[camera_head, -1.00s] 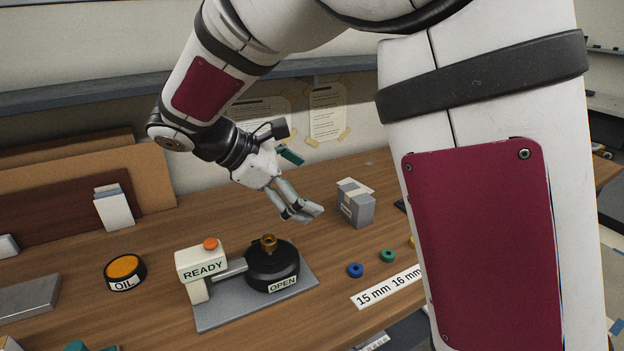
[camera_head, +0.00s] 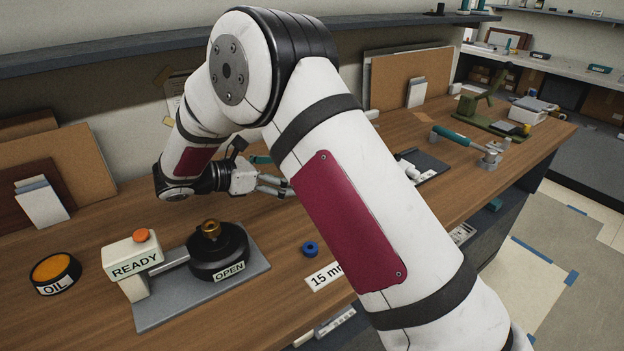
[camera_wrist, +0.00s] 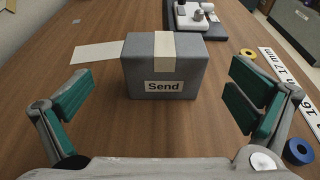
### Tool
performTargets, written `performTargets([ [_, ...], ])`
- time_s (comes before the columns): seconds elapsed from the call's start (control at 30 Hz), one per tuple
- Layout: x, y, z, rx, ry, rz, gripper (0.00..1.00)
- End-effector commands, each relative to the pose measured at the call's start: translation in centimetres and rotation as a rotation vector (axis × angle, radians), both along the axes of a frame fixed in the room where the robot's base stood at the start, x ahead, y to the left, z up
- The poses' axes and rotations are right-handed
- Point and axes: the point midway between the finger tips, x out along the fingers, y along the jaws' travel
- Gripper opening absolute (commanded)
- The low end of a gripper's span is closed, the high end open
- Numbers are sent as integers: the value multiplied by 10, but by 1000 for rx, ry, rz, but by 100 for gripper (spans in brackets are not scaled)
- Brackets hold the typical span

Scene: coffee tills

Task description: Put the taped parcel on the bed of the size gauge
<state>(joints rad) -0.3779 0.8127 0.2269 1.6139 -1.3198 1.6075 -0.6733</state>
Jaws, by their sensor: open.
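The taped parcel (camera_wrist: 165,70) is a grey box with a pale tape strip over its top and front and a "Send" label. It stands upright on the wooden bench in the wrist view, ahead of and between the fingers, apart from both. My gripper (camera_wrist: 160,108) is open and empty, its green pads spread wider than the parcel. In the head view my gripper (camera_head: 285,187) is low over the bench, and my arm hides the parcel. A dark plate with pale fittings (camera_wrist: 196,18) lies beyond the parcel; I cannot tell whether it is the size gauge.
A blue ring (camera_head: 310,249) and a "15 mm" label strip (camera_head: 325,276) lie near the bench front. A grey-based device marked READY and OPEN (camera_head: 218,256) stands left of them. A pale card (camera_wrist: 98,55) lies left of the parcel. Further right is a green-handled tool (camera_head: 455,137).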

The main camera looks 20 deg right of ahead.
Motion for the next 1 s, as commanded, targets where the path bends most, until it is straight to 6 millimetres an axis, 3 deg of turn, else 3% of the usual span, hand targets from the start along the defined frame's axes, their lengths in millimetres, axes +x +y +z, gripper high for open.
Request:
performTargets([
  [0.1, 4, -15, -5, 0, 2, -2, 100],
  [0.33, 7, -29, -8, 2, 0, -2, 100],
  [0.6, 14, -64, -15, 2, 0, -2, 100],
  [0.93, 17, -72, -18, 2, -1, 1, 100],
  [0.97, 17, -72, -18, 2, -1, 1, 98],
  [1.0, 17, -72, -18, 2, -1, 1, 89],
])
